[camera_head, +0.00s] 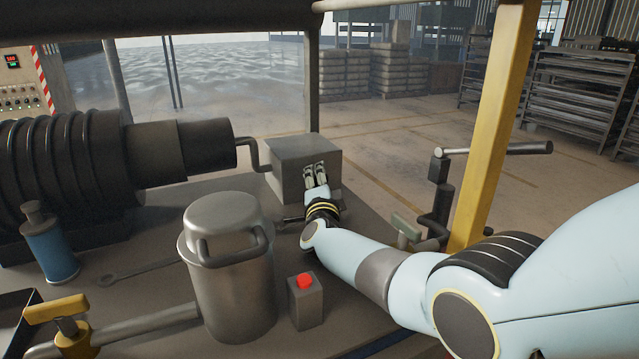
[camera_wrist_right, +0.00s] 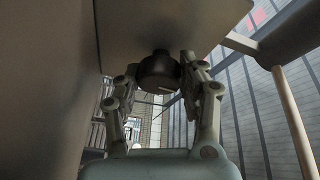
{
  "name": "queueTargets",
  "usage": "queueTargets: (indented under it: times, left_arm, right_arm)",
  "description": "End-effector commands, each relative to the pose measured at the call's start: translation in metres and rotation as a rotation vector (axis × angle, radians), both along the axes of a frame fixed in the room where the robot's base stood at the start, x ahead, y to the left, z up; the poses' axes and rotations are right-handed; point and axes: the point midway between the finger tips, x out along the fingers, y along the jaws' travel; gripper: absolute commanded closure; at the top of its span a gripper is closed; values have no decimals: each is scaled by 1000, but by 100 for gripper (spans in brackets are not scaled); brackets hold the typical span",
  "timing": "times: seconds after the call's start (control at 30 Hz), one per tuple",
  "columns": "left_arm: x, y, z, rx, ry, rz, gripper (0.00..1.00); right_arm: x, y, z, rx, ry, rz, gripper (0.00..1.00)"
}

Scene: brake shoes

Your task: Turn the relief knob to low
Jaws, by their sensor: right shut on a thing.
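The relief knob (camera_wrist_right: 158,72) is a dark round knob with a small pale mark, in the right wrist view. It sits on the underside or face of a grey box, and the same grey box (camera_head: 290,158) stands on the bench in the head view. My right gripper (camera_head: 316,168) reaches the front of that box. In the wrist view its two fingers (camera_wrist_right: 165,85) are on either side of the knob and shut on it. In the head view the knob is hidden by the gripper. I cannot read the knob's setting. My left gripper is not in view.
A metal lidded canister (camera_head: 228,285) and a small box with a red button (camera_head: 305,300) stand in front of the grey box. A wrench (camera_head: 140,270) lies at left. A blue cylinder (camera_head: 50,250) stands farther left.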

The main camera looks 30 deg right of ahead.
Motion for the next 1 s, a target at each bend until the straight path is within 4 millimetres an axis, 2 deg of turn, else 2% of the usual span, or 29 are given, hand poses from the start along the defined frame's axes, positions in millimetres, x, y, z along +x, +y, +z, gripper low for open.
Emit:
queueTargets:
  times: [0.3, 0.33, 0.5, 0.83, 1.0]
  left_arm:
    - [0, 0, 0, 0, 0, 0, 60]
    - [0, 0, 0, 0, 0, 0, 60]
    - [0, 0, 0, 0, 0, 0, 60]
    - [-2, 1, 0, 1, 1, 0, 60]
    - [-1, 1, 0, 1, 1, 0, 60]
  right_arm:
    - [-1, 0, -3, 1, 6, 1, 92]
    - [-1, 0, -3, 1, 6, 1, 59]
    - [-1, 0, -2, 1, 4, 1, 36]
    - [0, 0, 1, 0, 1, 0, 36]
    - [0, -1, 16, 1, -1, -2, 36]
